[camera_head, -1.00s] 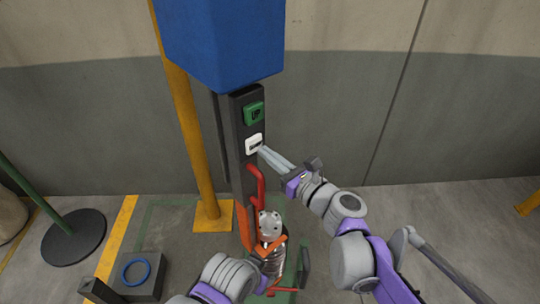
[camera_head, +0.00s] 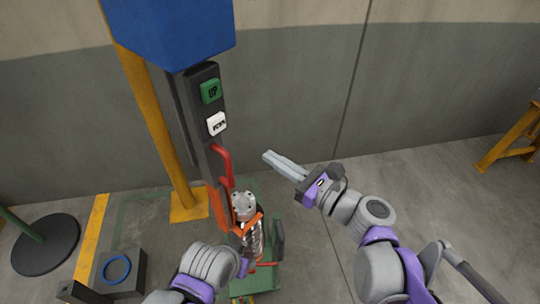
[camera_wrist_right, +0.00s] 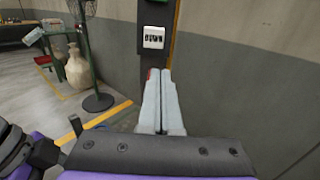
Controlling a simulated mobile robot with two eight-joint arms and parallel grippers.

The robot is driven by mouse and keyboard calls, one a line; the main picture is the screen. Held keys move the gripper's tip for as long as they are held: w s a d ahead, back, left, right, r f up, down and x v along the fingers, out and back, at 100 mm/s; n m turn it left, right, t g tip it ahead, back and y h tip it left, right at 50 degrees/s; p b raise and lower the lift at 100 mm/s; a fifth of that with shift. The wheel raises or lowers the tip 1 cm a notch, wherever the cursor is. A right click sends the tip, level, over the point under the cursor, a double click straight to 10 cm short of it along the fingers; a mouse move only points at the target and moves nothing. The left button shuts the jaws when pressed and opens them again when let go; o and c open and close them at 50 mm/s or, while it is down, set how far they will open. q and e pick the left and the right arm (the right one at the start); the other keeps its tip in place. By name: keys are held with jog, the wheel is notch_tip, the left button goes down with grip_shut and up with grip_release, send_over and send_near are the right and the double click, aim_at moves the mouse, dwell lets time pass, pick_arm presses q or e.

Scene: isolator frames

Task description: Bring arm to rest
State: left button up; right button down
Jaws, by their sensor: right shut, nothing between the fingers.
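My right gripper (camera_head: 284,164) is shut and empty in the head view. It hangs in the air to the right of a dark control post, apart from it. In the right wrist view its two fingers (camera_wrist_right: 161,100) lie together, pointing at the post. The post carries a green UP button (camera_head: 210,91) and a white button (camera_head: 216,124) below it. The white button also shows in the right wrist view (camera_wrist_right: 153,38), above the fingertips. My left arm comes in at the bottom of the head view; its gripper is not clearly seen near the metal cylinder.
A blue box (camera_head: 170,30) hangs over the post beside a yellow pole (camera_head: 155,120). A red handle (camera_head: 224,165) and a shiny metal cylinder (camera_head: 246,208) stand below. A yellow stand (camera_head: 510,140) is at far right. The floor right of my arm is clear.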

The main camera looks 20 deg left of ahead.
jog(key=shift+d, duration=0.1)
dwell(0.3)
jog(key=s+d+f+n+h+p, duration=0.1)
jog(key=s+d+f+n+h, duration=0.3)
jog(key=d, duration=0.6)
jog(key=s+d+f+n+h+p, duration=0.1)
jog(key=s+d+f+n+h, duration=0.4)
jog(key=d+n, duration=0.5)
jog(key=s+d+f+n+h+p, duration=0.1)
jog(key=s+d+f+n+h, duration=0.3)
jog(key=d+f+n+h, duration=0.4)
jog(key=d, duration=0.4)
jog(key=shift+s+f+g+p, duration=0.3)
jog(key=shift+s+f+g, duration=0.05)
jog(key=shift+g, duration=0.05)
